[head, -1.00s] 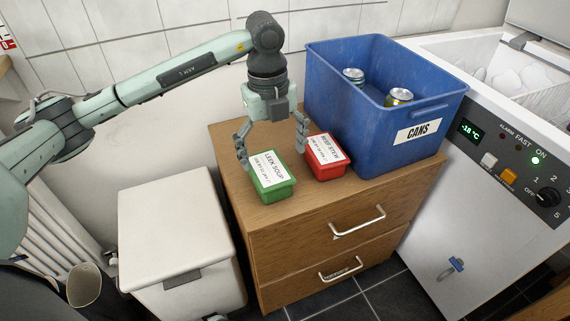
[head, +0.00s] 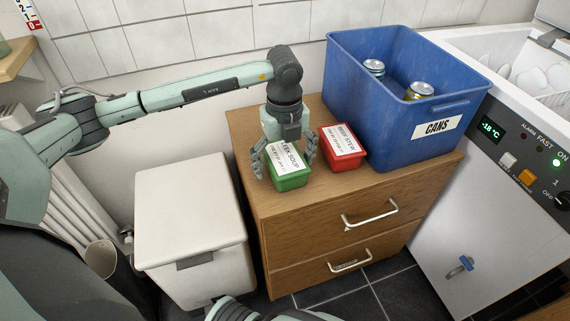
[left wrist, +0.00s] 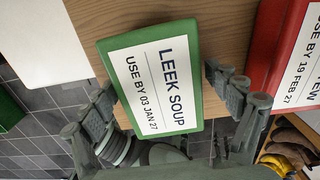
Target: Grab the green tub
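The green tub (head: 291,182), with a white label reading LEEK SOUP, sits on the wooden drawer unit near its front left. It fills the middle of the left wrist view (left wrist: 152,80). My left gripper (head: 285,159) is above it, pointing down. Its fingers are open, one on each side of the tub, and I see narrow gaps between the fingers and the tub walls. A red tub (head: 342,148) labelled BEEF STEW stands just to the right, close to the right finger; it also shows in the left wrist view (left wrist: 283,45). My right gripper is not visible.
A blue crate (head: 350,95) labelled CANS, with cans inside, stands behind and right on the drawer unit (head: 330,225). A white lidded bin (head: 190,215) stands to the left. A white freezer (head: 440,215) is at the right. Bare wood lies in front of the tubs.

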